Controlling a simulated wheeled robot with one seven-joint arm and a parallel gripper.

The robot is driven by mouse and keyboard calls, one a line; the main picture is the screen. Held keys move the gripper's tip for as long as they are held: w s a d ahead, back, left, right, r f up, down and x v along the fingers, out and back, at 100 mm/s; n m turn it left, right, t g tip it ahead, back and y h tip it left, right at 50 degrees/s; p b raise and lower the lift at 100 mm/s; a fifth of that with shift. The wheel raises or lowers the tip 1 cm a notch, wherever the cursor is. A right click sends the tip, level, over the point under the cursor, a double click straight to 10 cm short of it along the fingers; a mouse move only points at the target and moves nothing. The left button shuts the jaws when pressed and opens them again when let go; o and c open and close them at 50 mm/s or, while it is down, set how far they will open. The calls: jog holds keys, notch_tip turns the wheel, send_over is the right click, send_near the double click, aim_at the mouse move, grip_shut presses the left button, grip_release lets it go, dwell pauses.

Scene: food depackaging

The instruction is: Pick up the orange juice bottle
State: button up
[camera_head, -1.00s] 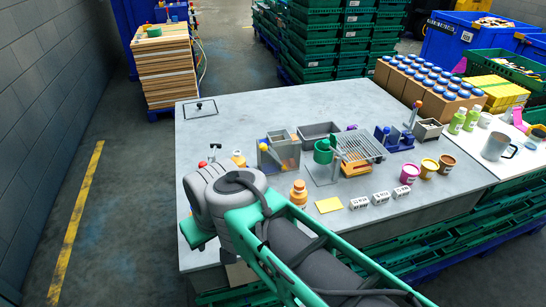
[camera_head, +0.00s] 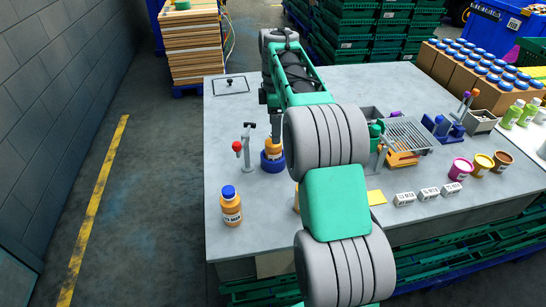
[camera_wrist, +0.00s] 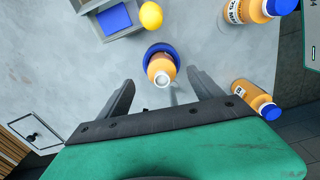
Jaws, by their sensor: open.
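An orange bottle (camera_head: 272,149) stands in a blue ring holder (camera_head: 270,164) on the table. In the wrist view the bottle (camera_wrist: 158,66) shows from above with a pale, uncapped-looking mouth, inside the blue ring (camera_wrist: 174,52). A second orange bottle with a blue cap (camera_head: 231,211) stands at the table's left front; two blue-capped bottles show in the wrist view, at the upper right (camera_wrist: 243,11) and right (camera_wrist: 248,95). My gripper (camera_wrist: 164,84) is open and empty, its fingers on either side of the ringed bottle in the picture. Its fingertips are not clear in the head view.
A wire rack (camera_head: 408,132) and jars (camera_head: 460,170) stand to the right. The table's left front is mostly clear.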

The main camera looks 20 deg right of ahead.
aim_at(274, 146)
jog(key=f, duration=0.4)
jog(key=f+p, duration=0.1)
jog(key=f, duration=0.3)
jog(key=shift+a, duration=0.2)
jog(key=shift+r, duration=0.1)
grip_shut()
dwell(0.3)
